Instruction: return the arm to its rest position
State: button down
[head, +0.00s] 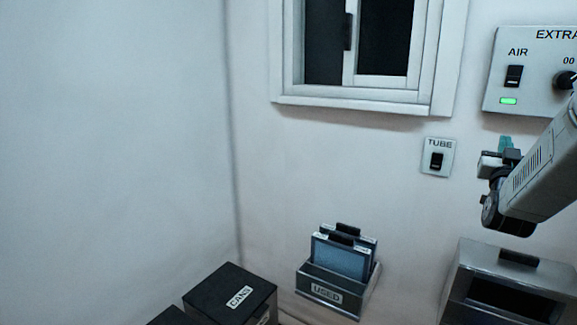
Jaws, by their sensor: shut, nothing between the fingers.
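My arm comes in from the right edge of the head view, and its wrist is bent in front of the wall. My gripper (506,147) is small and partly hidden behind the wrist, with teal parts showing at its end. It is shut and holds nothing that I can see. It is up in the air, to the right of the TUBE switch (437,158) and below the extractor panel (530,75) in the picture.
A USED holder (328,296) with dark-framed panels stands low in the middle. A black CANS box (230,295) is at lower left. A metal unit (510,262) with a dark opening is below my wrist. A window (360,100) is above. The left wall is bare.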

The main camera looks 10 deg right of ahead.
notch_tip(320, 180, down, 8)
jog(key=w+g+y, duration=0.1)
jog(key=g+y, duration=0.2)
jog(key=s+a+f+n+g+y, duration=0.2)
jog(key=s+a+f+g+y, duration=0.2)
jog(key=a+f+g+y, duration=0.45)
jog(key=s+a+r+n+g+y, duration=0.2)
jog(key=s+a+n+g, duration=0.3)
jog(key=s+a, duration=1.9)
jog(key=s+y, duration=0.1)
jog(key=s, duration=0.2)
jog(key=shift+a+r+n, duration=0.3)
jog(key=shift+a, duration=0.1)
jog(key=c, duration=2.1)
grip_release()
jog(key=shift+s+g, duration=0.1)
jog(key=shift+g, duration=0.15)
jog(key=shift+c, duration=0.2)
